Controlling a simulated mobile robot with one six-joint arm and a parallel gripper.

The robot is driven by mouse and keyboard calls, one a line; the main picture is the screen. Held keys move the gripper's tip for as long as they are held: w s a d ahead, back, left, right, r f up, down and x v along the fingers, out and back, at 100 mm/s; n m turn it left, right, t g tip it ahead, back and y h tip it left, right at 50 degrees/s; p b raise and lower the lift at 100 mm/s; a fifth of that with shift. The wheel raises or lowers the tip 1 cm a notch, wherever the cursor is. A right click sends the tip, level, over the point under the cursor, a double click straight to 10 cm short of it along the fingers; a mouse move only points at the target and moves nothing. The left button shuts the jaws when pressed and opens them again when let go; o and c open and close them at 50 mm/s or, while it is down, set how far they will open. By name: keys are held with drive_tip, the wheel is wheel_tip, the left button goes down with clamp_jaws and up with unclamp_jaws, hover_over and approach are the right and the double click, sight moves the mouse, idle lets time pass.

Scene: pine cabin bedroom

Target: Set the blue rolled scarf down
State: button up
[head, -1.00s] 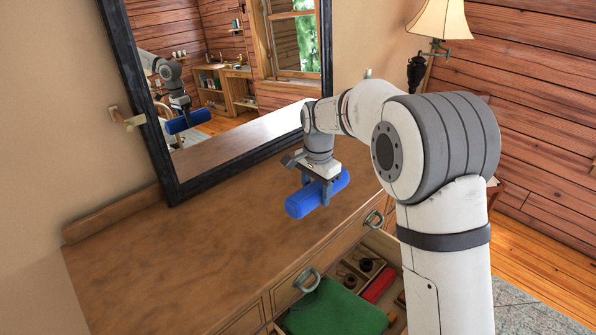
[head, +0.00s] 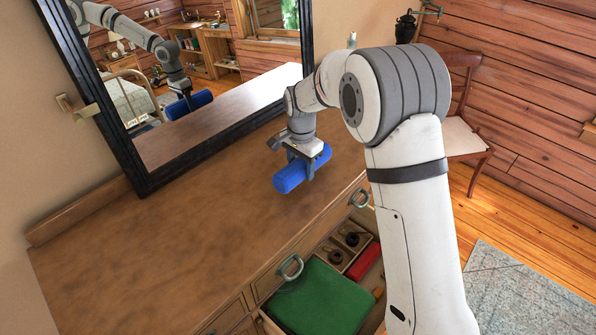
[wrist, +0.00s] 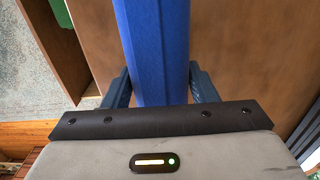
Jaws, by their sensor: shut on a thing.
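The blue rolled scarf (head: 289,181) is a smooth bright blue cylinder, held near the front edge of the brown wooden dresser top (head: 150,255). My gripper (head: 304,166) is shut on it around its middle, from above. I cannot tell from the head view whether the scarf touches the wood or hangs just over it. In the wrist view the scarf (wrist: 155,45) runs away between the two dark fingers, with the dresser top on both sides.
An open drawer below the front edge holds a green folded cloth (head: 322,300), a red item (head: 364,261) and small dark spools. A black-framed mirror (head: 165,170) leans at the back. The dresser top left of the scarf is bare. A chair (head: 462,135) stands at right.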

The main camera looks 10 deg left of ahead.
drive_tip(key=shift+s+f+p, duration=0.1)
drive_tip(key=shift+f+p, duration=0.2)
drive_tip(key=shift+f, duration=1.25)
drive_tip(key=shift+f, duration=0.1)
drive_tip(key=shift+f, duration=0.15)
drive_tip(key=o, duration=1)
